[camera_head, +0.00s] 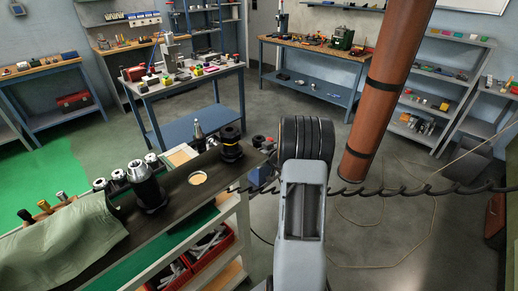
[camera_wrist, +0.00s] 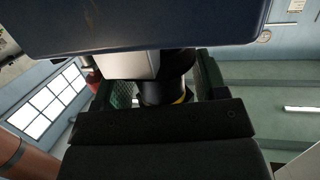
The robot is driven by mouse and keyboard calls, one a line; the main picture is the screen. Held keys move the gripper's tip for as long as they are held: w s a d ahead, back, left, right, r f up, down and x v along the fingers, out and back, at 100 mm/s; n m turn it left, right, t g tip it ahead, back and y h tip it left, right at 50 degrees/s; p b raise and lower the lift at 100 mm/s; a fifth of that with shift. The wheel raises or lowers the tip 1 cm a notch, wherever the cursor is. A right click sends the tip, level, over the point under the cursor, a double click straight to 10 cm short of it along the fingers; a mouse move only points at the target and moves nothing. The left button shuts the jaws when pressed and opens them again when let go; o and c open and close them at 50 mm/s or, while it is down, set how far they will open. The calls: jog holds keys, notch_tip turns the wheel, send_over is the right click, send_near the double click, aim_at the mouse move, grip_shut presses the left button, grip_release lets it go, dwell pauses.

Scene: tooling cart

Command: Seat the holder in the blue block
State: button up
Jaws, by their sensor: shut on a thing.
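My gripper (camera_wrist: 158,88) is shut on a dark holder (camera_wrist: 166,92) with a thin yellow ring, in the wrist view. Dark jaw parts stand on both sides of the holder, and its lower part is hidden by the dark bar in front. In the head view my arm's grey link and black ringed joint hide the gripper and the held holder. A small patch of blue (camera_head: 259,176) shows just left of my arm at the cart's end. I cannot tell whether it is the blue block. The holder's seat is not visible.
A brown column (camera_head: 386,85) and coiled cable lie right of my arm.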

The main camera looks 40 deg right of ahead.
jog(key=shift+r, duration=0.2)
dwell(0.5)
jog(key=o, duration=1)
jog(key=shift+c, duration=0.2)
jog(key=o, duration=0.5)
jog(key=shift+a+f, duration=0.1)
jog(key=shift+a, duration=0.05)
jog(key=shift+f, duration=0.1)
jog(key=shift+s+f, duration=0.15)
jog(key=shift+s, duration=0.55)
jog(key=v, duration=0.4)
jog(key=b+v, duration=0.1)
jog(key=v, duration=0.3)
jog(key=b+v, duration=0.1)
jog(key=v, duration=0.3)
jog(key=shift+s+r, duration=0.2)
jog(key=shift+r, duration=0.15)
